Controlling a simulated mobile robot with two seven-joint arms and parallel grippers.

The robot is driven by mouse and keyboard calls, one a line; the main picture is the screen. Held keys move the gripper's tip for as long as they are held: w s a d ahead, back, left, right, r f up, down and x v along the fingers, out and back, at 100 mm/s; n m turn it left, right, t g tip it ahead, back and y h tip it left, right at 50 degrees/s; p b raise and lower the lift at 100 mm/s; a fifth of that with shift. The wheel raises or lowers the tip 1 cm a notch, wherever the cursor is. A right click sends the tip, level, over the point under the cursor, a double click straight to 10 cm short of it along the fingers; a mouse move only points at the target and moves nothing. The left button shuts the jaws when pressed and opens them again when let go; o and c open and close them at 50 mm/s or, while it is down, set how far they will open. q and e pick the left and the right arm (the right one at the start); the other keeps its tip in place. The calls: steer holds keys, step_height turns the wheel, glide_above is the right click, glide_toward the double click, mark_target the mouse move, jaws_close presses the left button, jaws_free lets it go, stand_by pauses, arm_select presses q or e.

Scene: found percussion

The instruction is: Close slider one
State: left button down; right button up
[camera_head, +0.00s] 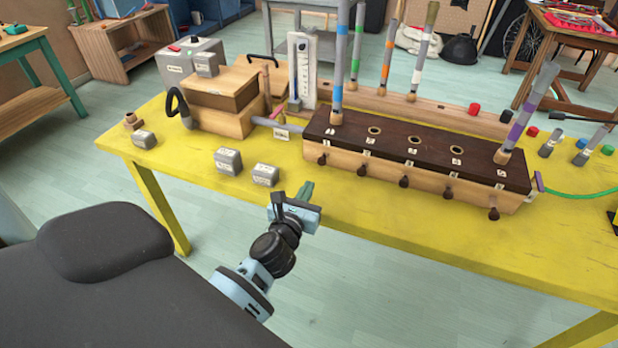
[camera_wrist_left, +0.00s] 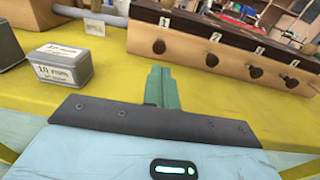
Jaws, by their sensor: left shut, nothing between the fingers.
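The wooden chest with a dark top (camera_head: 430,150) stands on the yellow table, with a row of dark knobs along its front. The leftmost knob (camera_head: 322,159), beneath the label 1, is slider one's; it also shows in the left wrist view (camera_wrist_left: 159,47). I cannot tell how far it sticks out compared with the other knobs. My left gripper (camera_head: 307,188) is in front of the chest's left end, apart from the knob. Its green fingers (camera_wrist_left: 161,88) are together and empty, pointing toward the chest. My right gripper is not in view.
Grey weight blocks (camera_head: 228,161) stand left of my left gripper. A blue-banded pipe (camera_head: 338,70) and a purple-banded pipe (camera_head: 520,118) stand upright in the chest top. A wooden box (camera_head: 222,115) sits at the left. The yellow table (camera_head: 400,225) is clear before the chest.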

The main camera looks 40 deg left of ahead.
arm_select(q)
steer(key=shift+v, duration=2.75)
steer(key=shift+a, duration=0.1)
steer(key=shift+s, duration=0.1)
